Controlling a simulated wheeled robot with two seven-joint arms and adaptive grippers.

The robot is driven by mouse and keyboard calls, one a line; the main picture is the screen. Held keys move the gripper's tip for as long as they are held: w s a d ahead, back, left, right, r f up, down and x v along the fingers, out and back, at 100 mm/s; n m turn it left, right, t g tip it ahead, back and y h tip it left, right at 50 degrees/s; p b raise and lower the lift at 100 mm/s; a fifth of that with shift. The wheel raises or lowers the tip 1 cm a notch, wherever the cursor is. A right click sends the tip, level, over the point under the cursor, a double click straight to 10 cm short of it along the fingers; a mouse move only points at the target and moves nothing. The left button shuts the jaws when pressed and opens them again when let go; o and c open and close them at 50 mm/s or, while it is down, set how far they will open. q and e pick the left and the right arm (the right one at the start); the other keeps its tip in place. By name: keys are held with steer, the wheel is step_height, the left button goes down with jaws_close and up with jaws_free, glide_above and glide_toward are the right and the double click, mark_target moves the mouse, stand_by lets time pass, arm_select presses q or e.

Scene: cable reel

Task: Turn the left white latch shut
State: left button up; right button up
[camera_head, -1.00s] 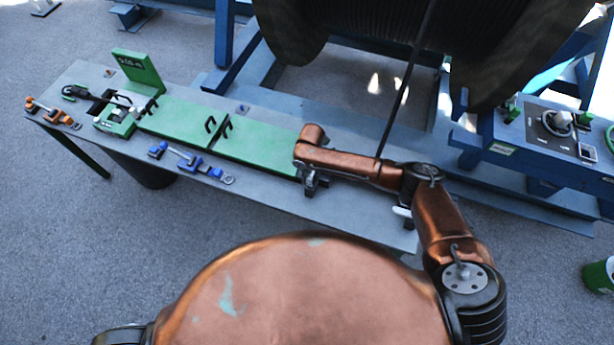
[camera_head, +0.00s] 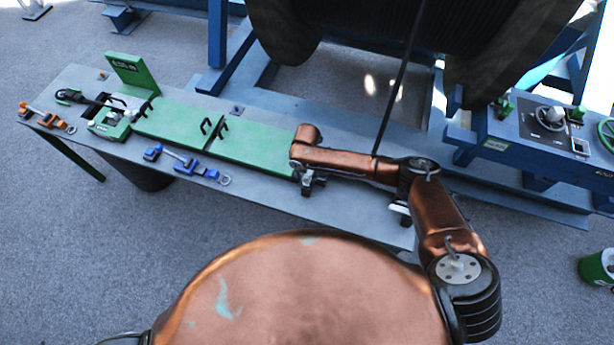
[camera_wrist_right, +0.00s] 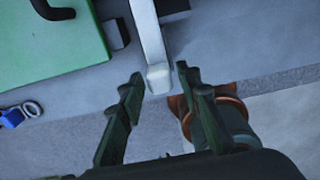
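A white latch lever (camera_wrist_right: 150,45) comes down from the top of the right wrist view, beside the end of a green plate (camera_wrist_right: 50,45). Its lower end lies between the fingertips of my right gripper (camera_wrist_right: 158,76). The fingers are apart, with gaps visible on both sides of the lever. In the head view my right gripper (camera_head: 309,182) is small and dark, low over the bench beside the green plate's right end; my wrist hides the lever there. Another white piece (camera_head: 400,207) shows right of it, partly behind my arm. My left gripper is out of view.
The grey bench (camera_head: 360,215) also carries a green clamp block (camera_head: 108,122), an upright green plate (camera_head: 133,74), a blue tool (camera_head: 185,163) and an orange tool (camera_head: 45,118). A black cable (camera_head: 402,85) hangs from the large reel (camera_head: 350,40) behind my forearm.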

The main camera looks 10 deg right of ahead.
steer(key=shift+o, duration=0.5)
steer(key=shift+r, duration=0.3)
step_height(320, 180, up, 11)
steer(key=shift+r, duration=0.2)
